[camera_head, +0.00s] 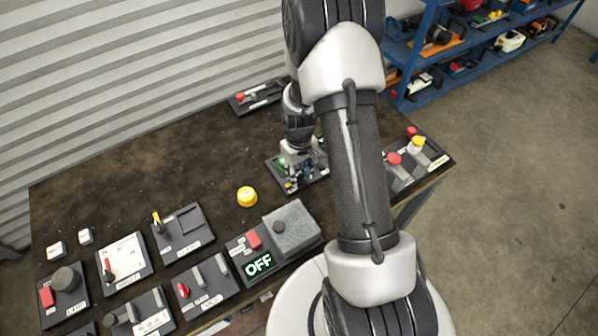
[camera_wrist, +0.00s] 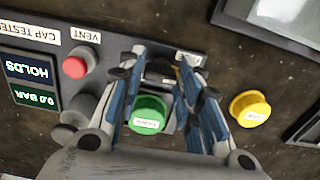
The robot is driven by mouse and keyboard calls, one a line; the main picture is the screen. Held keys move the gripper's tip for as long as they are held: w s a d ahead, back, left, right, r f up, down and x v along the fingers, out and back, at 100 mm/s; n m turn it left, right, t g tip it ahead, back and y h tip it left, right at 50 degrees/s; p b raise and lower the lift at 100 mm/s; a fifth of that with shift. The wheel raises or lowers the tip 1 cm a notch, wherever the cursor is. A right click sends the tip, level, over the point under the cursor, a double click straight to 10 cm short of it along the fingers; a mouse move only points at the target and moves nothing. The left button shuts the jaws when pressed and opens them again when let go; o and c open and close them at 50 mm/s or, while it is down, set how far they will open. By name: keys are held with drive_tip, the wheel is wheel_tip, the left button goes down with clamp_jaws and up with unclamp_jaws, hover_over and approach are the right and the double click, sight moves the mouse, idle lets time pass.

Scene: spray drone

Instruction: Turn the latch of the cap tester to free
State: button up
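The cap tester (camera_wrist: 50,62) is a dark panel with a red vent button (camera_wrist: 75,67), a display (camera_wrist: 30,75) reading HOLDS and 0.0 BAR, and a round green cap (camera_wrist: 148,115). In the head view the cap tester (camera_head: 272,161) is partly hidden by my arm. My gripper (camera_wrist: 161,66) is over the panel, its blue-padded fingers apart on either side of the green cap. A dark part lies between the fingertips; I cannot tell if it is the latch or if they touch it. My gripper also shows in the head view (camera_head: 290,184).
A yellow cap (camera_head: 247,196) stands on the dark bench, right of my gripper in the wrist view (camera_wrist: 250,108). Several other panels line the front of the bench (camera_head: 110,185), including one with an OFF display (camera_head: 258,264). A blue shelf (camera_head: 425,65) stands behind.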

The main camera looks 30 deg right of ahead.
drive_tip(key=o, duration=0.3)
drive_tip(key=shift+o, duration=0.2)
wheel_tip(320, 180, up, 12)
idle(0.5)
idle(0.3)
wheel_tip(320, 180, up, 15)
drive_tip(key=t, duration=0.2)
hover_over(299, 175)
drive_tip(key=s+a, duration=0.6)
drive_tip(key=a, duration=0.1)
drive_tip(key=s+a+r+t, duration=0.1)
drive_tip(key=s+a+r, duration=0.1)
drive_tip(key=s, duration=0.5)
drive_tip(key=s+a+r+t, duration=0.1)
drive_tip(key=s+a+r, duration=0.2)
drive_tip(key=s, duration=0.3)
drive_tip(key=shift+s+a+r+m+t, duration=0.2)
drive_tip(key=shift+s+r+m+t, duration=0.15)
drive_tip(key=shift+r, duration=0.15)
